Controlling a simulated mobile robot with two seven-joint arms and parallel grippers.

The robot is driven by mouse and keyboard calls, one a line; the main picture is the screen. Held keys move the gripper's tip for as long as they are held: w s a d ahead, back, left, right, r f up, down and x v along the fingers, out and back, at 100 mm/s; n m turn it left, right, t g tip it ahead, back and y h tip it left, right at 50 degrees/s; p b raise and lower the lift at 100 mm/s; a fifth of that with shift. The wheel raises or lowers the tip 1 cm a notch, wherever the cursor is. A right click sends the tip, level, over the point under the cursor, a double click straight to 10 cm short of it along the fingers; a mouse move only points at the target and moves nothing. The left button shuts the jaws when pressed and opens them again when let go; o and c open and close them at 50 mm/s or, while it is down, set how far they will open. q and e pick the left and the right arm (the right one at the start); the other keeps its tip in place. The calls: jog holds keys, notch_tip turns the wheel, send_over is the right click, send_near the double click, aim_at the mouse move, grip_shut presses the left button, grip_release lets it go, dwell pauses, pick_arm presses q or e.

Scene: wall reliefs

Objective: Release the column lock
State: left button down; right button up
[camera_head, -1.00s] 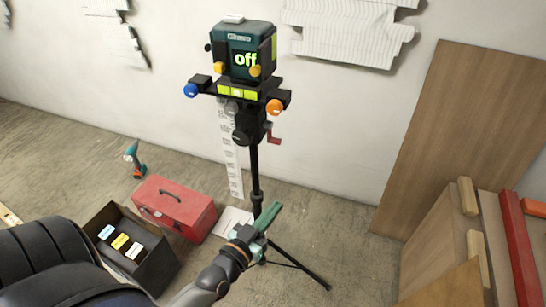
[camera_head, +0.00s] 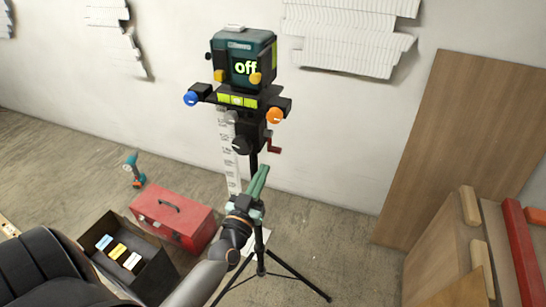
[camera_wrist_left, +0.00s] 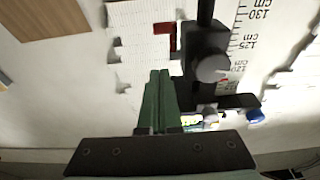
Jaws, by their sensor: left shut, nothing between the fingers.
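A tripod (camera_head: 262,240) carries a dark green laser device (camera_head: 243,60) reading "off". Below its head, a large dark round knob (camera_head: 240,146) sits on the column's black housing; I take it as the column lock. A red crank (camera_head: 273,145) is on the housing's other side. My left gripper (camera_head: 263,170), with green fingers, is shut and empty, below and right of the knob. In the left wrist view, upside down, the fingertips (camera_wrist_left: 160,74) point between the red crank (camera_wrist_left: 166,32) and the knob (camera_wrist_left: 212,68), apparently touching neither. My right gripper is out of view.
Blue (camera_head: 191,98) and orange (camera_head: 274,116) knobs stick out at the head's sides. A measuring scale (camera_head: 229,165) stands behind the column. A red toolbox (camera_head: 180,222), an open dark box (camera_head: 155,275) and a drill (camera_head: 134,170) are on the floor; boards (camera_head: 430,150) lean at the right.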

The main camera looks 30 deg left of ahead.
pick_arm(q)
jog(key=w+a+f+b, duration=0.1)
jog(key=w+a, duration=0.1)
jog(key=w, duration=0.5)
jog(key=shift+w+f, duration=0.2)
jog(key=shift+w, duration=0.15)
jog(key=shift+d, duration=0.1)
